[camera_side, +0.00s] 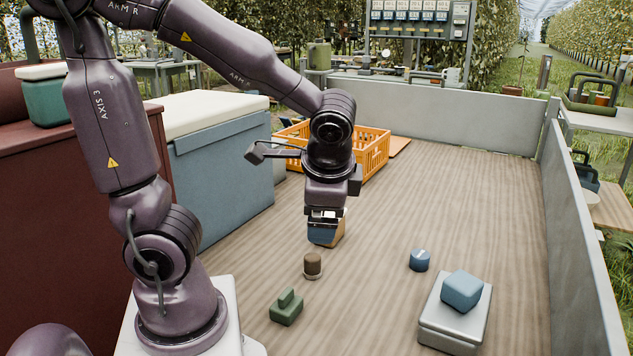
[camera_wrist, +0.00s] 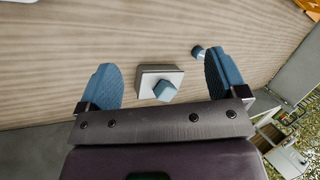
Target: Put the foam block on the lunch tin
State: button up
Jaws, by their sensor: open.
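The foam block (camera_side: 462,290) is a small blue block. It rests on top of the lunch tin (camera_side: 455,326), a pale grey, low box at the right front of the floor. The block is turned a little relative to the tin. In the wrist view the block (camera_wrist: 165,90) and the tin (camera_wrist: 148,77) show beyond my fingers. My gripper (camera_side: 325,238) is open, with blue finger pads, to the left of and behind the tin in the side view. It is apart from the block. In the wrist view the gripper (camera_wrist: 159,62) holds nothing.
A blue round item (camera_side: 420,260) stands behind the tin. A brown cylinder (camera_side: 313,265) and a green piece (camera_side: 287,307) lie left. A tan item (camera_side: 341,231) is partly hidden behind my gripper. An orange crate (camera_side: 376,153) is at the back. A grey wall (camera_side: 580,240) bounds the right.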

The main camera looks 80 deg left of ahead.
jog(key=s+d+r+n+t+h, duration=0.2)
jog(key=d+r+n+t+h, duration=0.1)
jog(key=d+r+t+h, duration=0.2)
jog(key=shift+s+d+r, duration=0.25)
jog(key=shift+d+r, duration=0.1)
jog(key=shift+r, duration=0.4)
